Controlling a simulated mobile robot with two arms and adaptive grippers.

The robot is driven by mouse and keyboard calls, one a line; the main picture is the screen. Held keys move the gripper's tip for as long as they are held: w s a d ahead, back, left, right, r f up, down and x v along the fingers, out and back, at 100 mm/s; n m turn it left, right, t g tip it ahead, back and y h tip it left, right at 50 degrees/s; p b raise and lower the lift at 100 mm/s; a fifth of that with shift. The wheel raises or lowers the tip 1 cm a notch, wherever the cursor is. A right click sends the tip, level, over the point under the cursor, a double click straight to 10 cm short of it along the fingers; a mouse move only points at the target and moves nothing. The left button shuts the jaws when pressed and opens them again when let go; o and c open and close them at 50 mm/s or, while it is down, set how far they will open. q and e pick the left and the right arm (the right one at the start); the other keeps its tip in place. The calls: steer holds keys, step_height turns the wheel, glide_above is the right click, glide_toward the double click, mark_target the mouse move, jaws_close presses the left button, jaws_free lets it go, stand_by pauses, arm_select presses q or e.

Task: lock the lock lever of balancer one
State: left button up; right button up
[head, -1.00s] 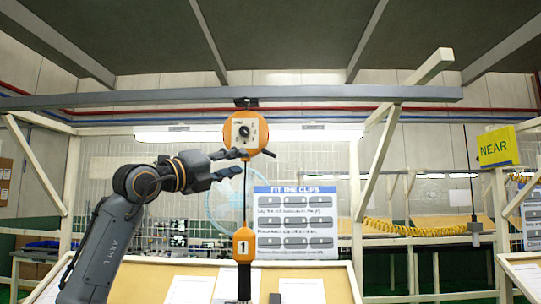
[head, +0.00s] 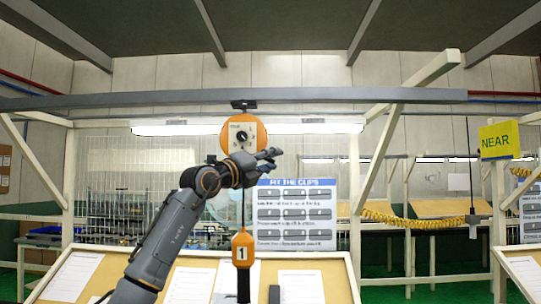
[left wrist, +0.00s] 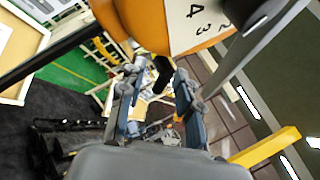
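Balancer one is a round orange housing (head: 241,137) with a numbered white dial, hung from the overhead rail; its orange grip marked 1 (head: 243,246) hangs below on a cable. In the left wrist view the housing (left wrist: 137,20) fills the top, with its dial to the right. A short black piece (left wrist: 162,74), probably the lock lever, sticks out below the housing and shows between my fingers. My left gripper (head: 272,160) is at the housing's lower right; its fingers stand apart in the left wrist view (left wrist: 158,95). Contact with the lever cannot be told. My right gripper is out of view.
The grey overhead rail (head: 340,96) runs across above the balancer. A clip instruction board (head: 295,215) stands behind, and a slanted board with papers (head: 335,275) is below. A yellow NEAR sign (head: 498,142) hangs at the right.

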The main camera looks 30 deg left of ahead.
arm_select(q)
steer(key=shift+c, duration=0.4)
jaws_close()
steer(key=shift+f+b, duration=0.15)
steer(key=shift+b, duration=0.2)
steer(key=n+t+b, duration=0.1)
steer(key=n+b, duration=0.1)
steer(key=b, duration=0.1)
steer(key=shift+d+y, duration=0.1)
steer(key=shift+y, duration=0.2)
steer(key=shift+w+r+n+t+y+b, duration=0.1)
steer(key=shift+r+n+t+y+b, duration=0.2)
steer(key=shift+n+t+y+b, duration=0.25)
steer(key=shift+o, duration=0.4)
jaws_free()
